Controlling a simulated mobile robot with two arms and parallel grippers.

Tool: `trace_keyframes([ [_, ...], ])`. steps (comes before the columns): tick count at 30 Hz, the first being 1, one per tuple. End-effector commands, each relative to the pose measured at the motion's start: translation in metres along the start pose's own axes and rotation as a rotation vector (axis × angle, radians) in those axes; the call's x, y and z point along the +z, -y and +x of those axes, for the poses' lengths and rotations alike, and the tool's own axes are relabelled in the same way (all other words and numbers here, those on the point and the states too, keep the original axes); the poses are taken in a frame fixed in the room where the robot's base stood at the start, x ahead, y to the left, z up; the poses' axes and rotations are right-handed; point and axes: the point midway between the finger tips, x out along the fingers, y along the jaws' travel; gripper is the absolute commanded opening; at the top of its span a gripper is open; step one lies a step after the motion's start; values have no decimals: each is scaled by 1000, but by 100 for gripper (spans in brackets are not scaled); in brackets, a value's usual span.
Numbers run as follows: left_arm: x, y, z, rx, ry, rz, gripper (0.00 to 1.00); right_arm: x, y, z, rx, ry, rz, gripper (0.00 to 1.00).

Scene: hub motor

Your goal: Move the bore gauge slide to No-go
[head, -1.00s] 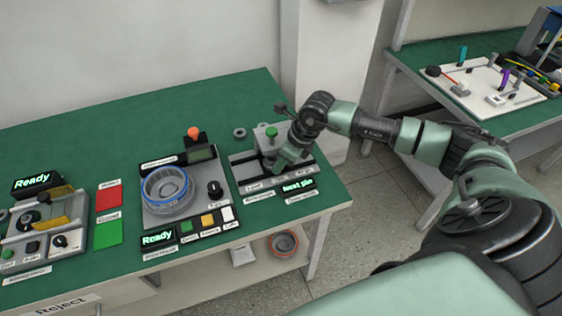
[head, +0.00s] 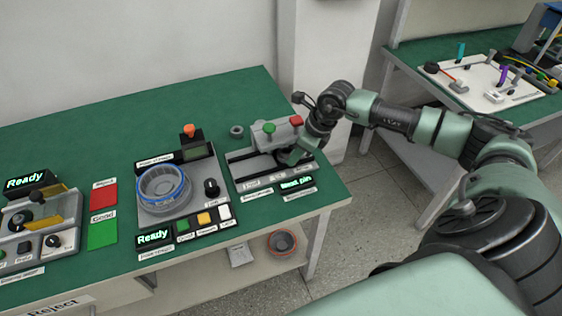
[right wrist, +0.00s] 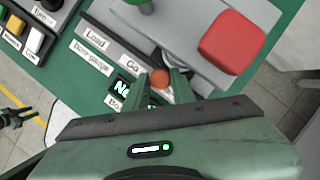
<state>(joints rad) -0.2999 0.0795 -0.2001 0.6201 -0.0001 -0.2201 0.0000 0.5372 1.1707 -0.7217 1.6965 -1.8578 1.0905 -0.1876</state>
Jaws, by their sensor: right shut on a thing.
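The bore gauge (head: 240,165) stands at the right end of the green bench. It has a grey body with a green top (head: 269,127) and a red top (head: 296,120), and dark rails in front. My right gripper (head: 286,159) is at the rails, below the red top. In the right wrist view its fingers (right wrist: 161,82) are shut on the slide's round orange-red knob (right wrist: 160,78). "Load" (right wrist: 95,38) and part of a second label show left of the fingers.
A lit display (head: 296,183) sits at the gauge's front. Left of the gauge is a station with a blue-rimmed ring (head: 164,187) and buttons. Red (head: 103,195) and green (head: 103,233) pads lie further left. My right arm reaches in over the bench's right edge.

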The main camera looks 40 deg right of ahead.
Motion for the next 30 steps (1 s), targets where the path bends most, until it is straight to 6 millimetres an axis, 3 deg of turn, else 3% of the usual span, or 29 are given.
trace_keyframes([
  [4,1,0,14,0,0,0,36,-18,20,-5,-5,1,1,0],
  [15,1,0,13,0,0,0,36,-21,25,-11,-6,1,-1,0],
  [16,1,0,13,0,0,0,36,-21,25,-11,-6,1,0,33],
  [25,1,0,14,0,0,0,36,-21,24,-11,-3,1,-1,33],
  [30,2,0,19,0,0,0,36,-22,25,-30,-7,3,-2,33],
])
